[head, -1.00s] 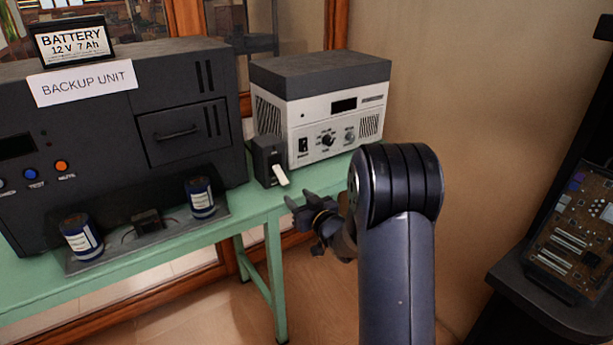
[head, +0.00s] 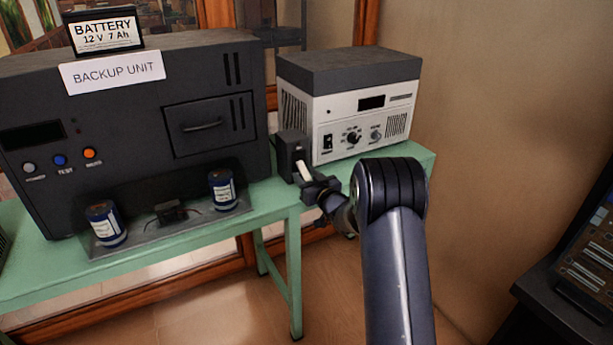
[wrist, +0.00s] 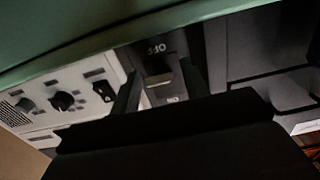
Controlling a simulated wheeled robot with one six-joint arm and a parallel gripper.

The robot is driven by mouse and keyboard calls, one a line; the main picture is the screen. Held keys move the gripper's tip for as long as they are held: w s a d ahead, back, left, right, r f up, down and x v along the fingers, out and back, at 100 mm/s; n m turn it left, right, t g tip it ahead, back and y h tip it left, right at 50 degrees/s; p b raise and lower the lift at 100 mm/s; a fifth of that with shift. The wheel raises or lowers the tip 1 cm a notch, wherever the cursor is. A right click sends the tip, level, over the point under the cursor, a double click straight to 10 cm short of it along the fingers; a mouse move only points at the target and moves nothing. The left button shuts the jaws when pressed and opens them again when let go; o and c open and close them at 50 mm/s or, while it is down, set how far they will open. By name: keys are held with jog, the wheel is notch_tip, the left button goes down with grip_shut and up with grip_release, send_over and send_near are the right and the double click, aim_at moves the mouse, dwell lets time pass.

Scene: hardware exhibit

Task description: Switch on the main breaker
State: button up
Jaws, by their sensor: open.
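The main breaker is a dark grey box (head: 289,150) with a pale lever, standing on the green bench between the backup unit and a white-and-grey supply unit. Its lever (head: 303,170) slants downward. The wrist view shows the breaker face (wrist: 152,57) upside down, with OFF and ON lettering and the lever (wrist: 160,76) near the OFF marking. My gripper (head: 317,184) is open right in front of the breaker, at the lever's lower end. In the wrist view my gripper's fingers (wrist: 160,92) stand on either side of the lever. I cannot tell whether they touch it.
The supply unit (head: 350,105) with knobs stands close behind on the right. The green bench edge (head: 270,222) runs below my gripper.

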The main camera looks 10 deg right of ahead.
jog(key=shift+w+a, duration=0.1)
jog(key=shift+w, duration=0.1)
jog(key=shift+c, duration=0.5)
grip_shut()
